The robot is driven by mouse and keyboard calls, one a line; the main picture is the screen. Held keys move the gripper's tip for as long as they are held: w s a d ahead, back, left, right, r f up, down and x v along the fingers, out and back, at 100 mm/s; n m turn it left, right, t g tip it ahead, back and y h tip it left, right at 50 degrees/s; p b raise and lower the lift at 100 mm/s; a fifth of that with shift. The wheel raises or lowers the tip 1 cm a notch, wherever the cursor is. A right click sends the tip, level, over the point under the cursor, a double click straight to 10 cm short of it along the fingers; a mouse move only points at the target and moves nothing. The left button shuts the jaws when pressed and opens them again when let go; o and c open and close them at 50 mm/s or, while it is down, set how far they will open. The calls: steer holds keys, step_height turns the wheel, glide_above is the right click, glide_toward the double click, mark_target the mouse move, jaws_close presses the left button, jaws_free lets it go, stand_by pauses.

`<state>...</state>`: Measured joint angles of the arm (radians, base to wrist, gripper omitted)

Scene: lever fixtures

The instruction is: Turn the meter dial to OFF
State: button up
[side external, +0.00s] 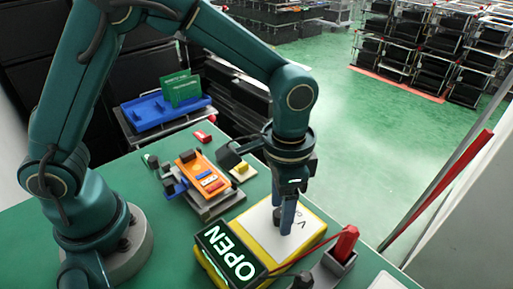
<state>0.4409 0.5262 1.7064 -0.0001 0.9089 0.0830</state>
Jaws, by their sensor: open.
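The meter (262,222) is a yellow box with a pale face, lying on the green table at the front right. Part of a dark letter, which looks like a V, shows on its face beside my fingers. My gripper (284,222) points down over the meter's face, with its blue fingertips at or just above it. The dial is not clearly visible; my fingers cover the middle of the face. I cannot tell whether the fingers touch the dial. The jaws are open, and I see nothing held between them.
A black display reading OPEN (232,255) stands at the meter's left. A red probe (345,243) sits in a grey holder at its right, with a red lead. The front-left table is clear.

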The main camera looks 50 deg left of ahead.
jaws_close()
steer(key=shift+n, duration=0.4)
steer(key=n, duration=0.3)
steer(key=shift+n, duration=2.5)
jaws_free()
